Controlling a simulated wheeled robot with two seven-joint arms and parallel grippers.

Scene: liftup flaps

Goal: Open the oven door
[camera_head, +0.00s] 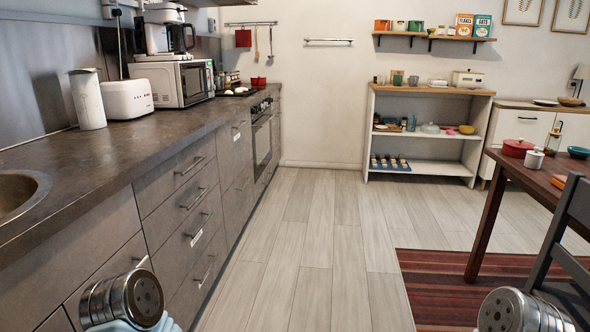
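The oven (262,141) is built into the left row of grey cabinets, towards the far end. I see its dark front at a steep angle. Its door looks shut, flush with the cabinet fronts, with a handle along the upper part. Control knobs sit above the door and a hob lies on top. A metal, cylindrical part of my own arms shows at the bottom left and another at the bottom right. Neither gripper's fingers are in view, and both are well away from the oven.
Grey drawers with bar handles (194,200) line the left, under a dark worktop (110,142). A microwave (182,82) and a toaster (127,99) stand on it. The wooden floor (305,225) is clear up to the oven. A table (535,180) and chair (572,235) stand at right.

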